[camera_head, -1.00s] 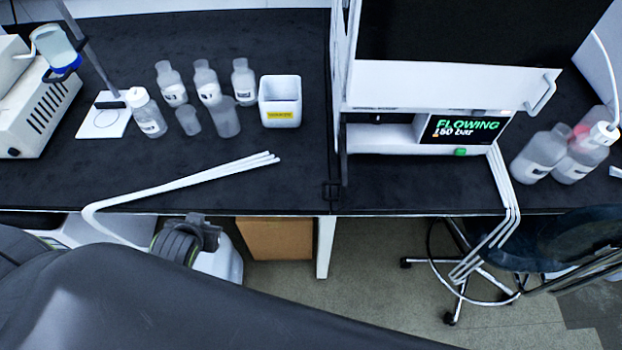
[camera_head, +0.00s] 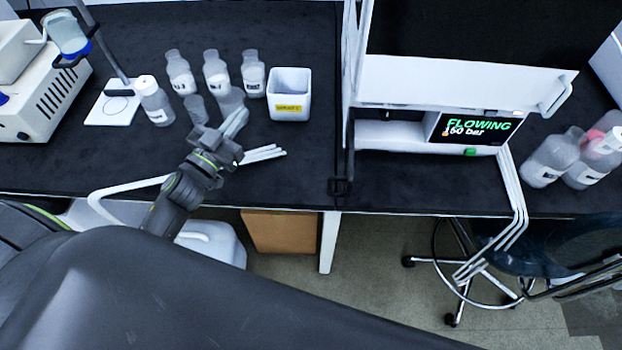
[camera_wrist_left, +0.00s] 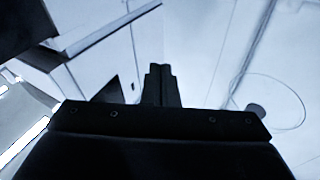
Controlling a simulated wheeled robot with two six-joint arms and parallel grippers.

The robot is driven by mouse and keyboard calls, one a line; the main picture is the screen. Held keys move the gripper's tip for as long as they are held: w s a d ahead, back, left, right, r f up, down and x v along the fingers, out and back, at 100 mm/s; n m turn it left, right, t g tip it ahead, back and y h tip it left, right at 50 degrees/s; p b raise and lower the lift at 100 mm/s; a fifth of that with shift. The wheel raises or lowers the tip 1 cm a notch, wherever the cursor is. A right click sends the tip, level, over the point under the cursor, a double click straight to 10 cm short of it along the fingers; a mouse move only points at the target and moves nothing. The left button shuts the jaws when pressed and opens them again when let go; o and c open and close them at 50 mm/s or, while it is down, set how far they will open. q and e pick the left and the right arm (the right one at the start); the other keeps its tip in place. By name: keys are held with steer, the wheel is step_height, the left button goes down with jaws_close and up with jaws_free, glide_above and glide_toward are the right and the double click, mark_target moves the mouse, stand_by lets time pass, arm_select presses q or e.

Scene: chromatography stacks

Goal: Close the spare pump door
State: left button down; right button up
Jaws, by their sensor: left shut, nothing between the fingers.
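A white instrument stack (camera_head: 400,136) stands on the black bench right of centre. Its front unit has a lit display (camera_head: 476,128) reading FLOWING and a green button. Above it a wide white panel (camera_head: 455,83) with a handle (camera_head: 556,95) sticks out, apparently a door standing open; I cannot tell whether it belongs to the spare pump. My left gripper (camera_head: 236,122) is over the bench, left of the stack and clear of the panel. Its fingers are together and empty, also in the left wrist view (camera_wrist_left: 160,85). My right gripper is not in view.
Several bottles and a white bin (camera_head: 289,96) stand behind my left gripper. White tubes (camera_head: 264,153) lie by it. Bottles (camera_head: 548,158) stand right of the stack, where tubes hang over the bench edge. A stool (camera_head: 460,285) is below. Bench is clear between bin and stack.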

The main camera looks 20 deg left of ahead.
arm_select(q)
steer(key=s+d+m+g+h, duration=0.2)
steer(key=d+m+g+h, duration=0.4)
steer(key=m+g+h, duration=0.5)
steer(key=s+f+m+g+h, duration=0.35)
steer(key=s+g, duration=0.25)
steer(key=g, duration=0.2)
steer(key=d+p, duration=0.4)
steer(key=d, duration=0.9)
steer(key=shift+w+f, duration=0.35)
steer(key=shift+f, duration=0.05)
steer(key=shift+d+n+y, duration=0.1)
steer(key=shift+n+y, duration=0.15)
